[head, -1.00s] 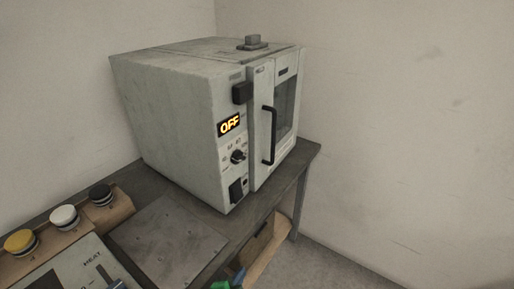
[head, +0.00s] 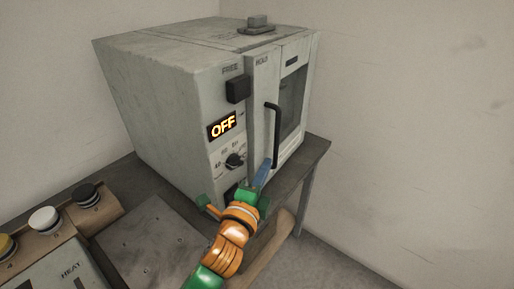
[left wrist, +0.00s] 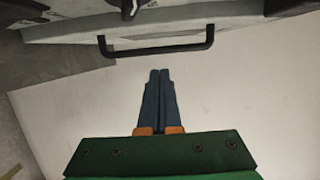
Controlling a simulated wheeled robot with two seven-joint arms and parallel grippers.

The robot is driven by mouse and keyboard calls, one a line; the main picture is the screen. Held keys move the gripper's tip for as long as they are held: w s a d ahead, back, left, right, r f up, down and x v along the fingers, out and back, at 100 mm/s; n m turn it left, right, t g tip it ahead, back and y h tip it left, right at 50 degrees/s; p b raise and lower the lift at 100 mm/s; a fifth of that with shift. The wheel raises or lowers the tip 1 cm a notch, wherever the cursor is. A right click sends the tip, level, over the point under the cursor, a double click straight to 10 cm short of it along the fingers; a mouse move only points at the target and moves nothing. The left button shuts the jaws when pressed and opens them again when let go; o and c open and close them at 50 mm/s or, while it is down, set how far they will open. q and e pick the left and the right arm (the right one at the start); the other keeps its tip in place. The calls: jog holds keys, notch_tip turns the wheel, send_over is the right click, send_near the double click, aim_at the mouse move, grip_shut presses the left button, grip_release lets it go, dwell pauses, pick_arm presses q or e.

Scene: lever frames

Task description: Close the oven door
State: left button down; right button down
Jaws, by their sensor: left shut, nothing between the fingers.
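The oven (head: 160,100) is a worn grey-white box on a dark bench. Its door (head: 293,125) has a dark window and a black vertical bar handle (head: 274,135). The door's left edge stands a little proud of the control panel; I cannot tell how far it is ajar. My left gripper (head: 262,172) is shut and empty, its blue fingertips near the handle's lower end. In the left wrist view, the shut fingers (left wrist: 159,75) point at the middle of the handle (left wrist: 155,50), with a visible gap. My right gripper is not in view.
An orange OFF display (head: 222,125) and a knob (head: 234,160) are on the oven front. A control box with coloured buttons (head: 45,220) and a flat metal plate (head: 150,240) lie at the left. The floor to the right of the bench (head: 325,160) is clear.

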aim_at(252, 144)
pick_arm(q)
jog(key=w, duration=0.2)
jog(key=w+a+p, duration=0.1)
jog(key=w, duration=0.1)
jog(key=w+a, duration=0.1)
jog(key=w, duration=0.1)
jog(key=shift+w+f, duration=0.1)
jog(key=shift+w, duration=0.3)
jog(key=shift+w+d, duration=0.1)
jog(key=shift+d, duration=0.05)
jog(key=shift+f, duration=0.1)
jog(key=shift+w+a+p, duration=0.3)
jog(key=shift+w+a, duration=0.05)
jog(key=shift+a, duration=0.25)
jog(key=shift+w+a+p, duration=0.3)
jog(key=shift+a, duration=0.25)
jog(key=shift+d, duration=0.15)
